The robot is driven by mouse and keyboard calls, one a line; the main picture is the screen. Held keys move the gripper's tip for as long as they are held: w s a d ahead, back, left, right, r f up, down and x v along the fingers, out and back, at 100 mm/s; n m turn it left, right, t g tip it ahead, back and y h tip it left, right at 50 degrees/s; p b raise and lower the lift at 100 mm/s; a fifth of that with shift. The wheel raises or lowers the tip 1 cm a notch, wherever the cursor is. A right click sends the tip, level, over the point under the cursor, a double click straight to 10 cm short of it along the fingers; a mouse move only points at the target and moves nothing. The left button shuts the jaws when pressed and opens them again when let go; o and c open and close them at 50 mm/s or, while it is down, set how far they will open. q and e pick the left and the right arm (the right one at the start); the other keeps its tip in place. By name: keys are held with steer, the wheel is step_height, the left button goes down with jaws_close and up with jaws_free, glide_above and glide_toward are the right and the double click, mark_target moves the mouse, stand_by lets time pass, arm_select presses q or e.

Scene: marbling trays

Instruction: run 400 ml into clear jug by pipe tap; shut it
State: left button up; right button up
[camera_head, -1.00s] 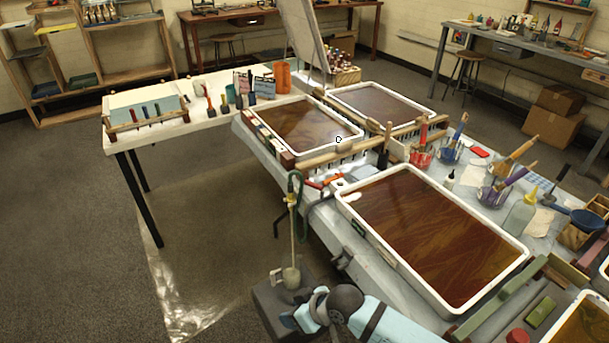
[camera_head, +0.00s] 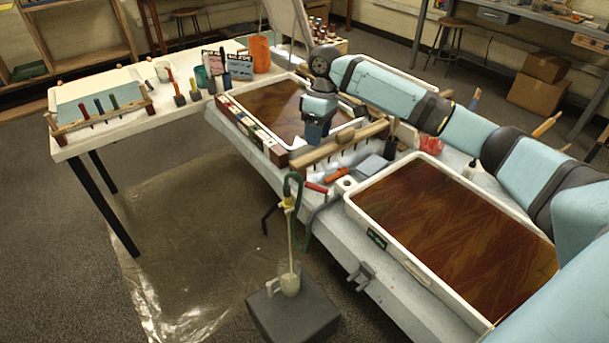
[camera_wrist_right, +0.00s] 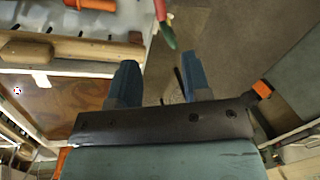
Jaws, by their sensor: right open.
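The clear jug (camera_head: 290,281) stands upright on a dark grey block (camera_head: 295,315) beside the table's front edge, with pale contents; its level cannot be read. The pipe tap (camera_head: 289,202), yellowish with a green hose, is above it. A thin pale vertical line runs from tap to jug; I cannot tell whether it is a stream or a tube. My right gripper (camera_head: 316,138) points down above the table near the back tray, apart from the tap. In the wrist view it (camera_wrist_right: 160,82) is open and empty. My left gripper is out of view.
A front tray (camera_head: 385,237) of brown liquid and a back tray (camera_head: 222,101) lie on the table. A wooden rake (camera_head: 335,146), a red handle (camera_head: 316,188) and an orange handle (camera_head: 337,174) lie between them.

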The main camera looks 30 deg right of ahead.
steer(key=f, duration=0.4)
steer(key=s+a+f+b, duration=0.1)
steer(key=f, duration=0.4)
steer(key=a+f+b, duration=0.1)
steer(key=f, duration=0.3)
steer(key=shift+s+a+f, duration=0.15)
steer(key=shift+s, duration=0.2)
jaws_close()
